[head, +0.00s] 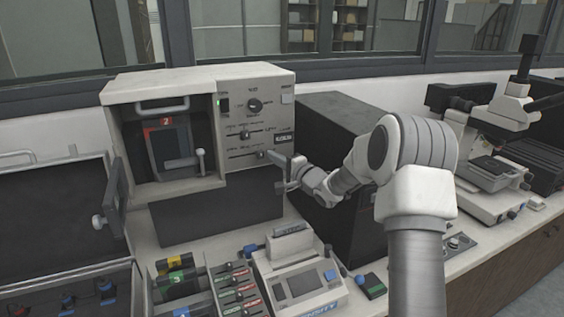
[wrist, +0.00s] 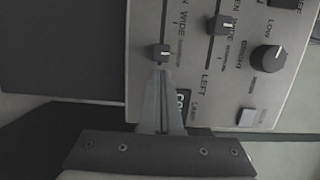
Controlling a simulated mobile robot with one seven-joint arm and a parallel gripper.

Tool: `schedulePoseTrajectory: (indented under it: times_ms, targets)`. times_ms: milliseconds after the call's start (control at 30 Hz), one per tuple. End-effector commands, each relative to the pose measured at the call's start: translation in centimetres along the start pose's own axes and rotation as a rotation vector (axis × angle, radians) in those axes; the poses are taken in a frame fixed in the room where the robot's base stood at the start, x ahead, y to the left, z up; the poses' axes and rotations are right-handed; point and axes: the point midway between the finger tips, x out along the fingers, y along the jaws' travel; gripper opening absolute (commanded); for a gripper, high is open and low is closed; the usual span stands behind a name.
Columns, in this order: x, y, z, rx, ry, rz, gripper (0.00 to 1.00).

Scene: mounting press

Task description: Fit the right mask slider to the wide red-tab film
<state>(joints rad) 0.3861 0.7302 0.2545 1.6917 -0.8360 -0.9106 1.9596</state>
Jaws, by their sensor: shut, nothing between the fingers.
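The mounting press (head: 120,98) stands on the bench, with a control panel on its right front. A film with a red tab marked 2 (head: 166,122) sits in its open window. The panel has two horizontal sliders, the upper one (head: 245,135) and the lower one (head: 262,155). The wrist view shows them turned, with the lower slider's knob (wrist: 162,52) straight beyond my fingertips and the other knob (wrist: 220,25) to its right. My gripper (head: 273,157) is shut and empty at the lower knob's right side. Whether it touches the knob is unclear.
A round dial (head: 255,105) is above the sliders. Colored film rolls (head: 175,283), a rack of tabbed holders (head: 238,290) and a small device (head: 300,285) are in front. A microscope (head: 500,140) stands right.

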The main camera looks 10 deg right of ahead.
Motion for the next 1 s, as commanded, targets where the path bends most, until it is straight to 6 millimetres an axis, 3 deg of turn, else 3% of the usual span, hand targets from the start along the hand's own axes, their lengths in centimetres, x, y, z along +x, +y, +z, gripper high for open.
schedulePoseTrajectory:
  times_ms: [467,767,1000]
  targets:
    - [0.7,0.0,0.1,-0.001,0.0,0.001,0.0]
    - [1.6,0.1,3.8,0.0,-0.001,0.001,0.0]
    - [1.6,0.0,3.9,-0.001,0.001,0.001,0.0]
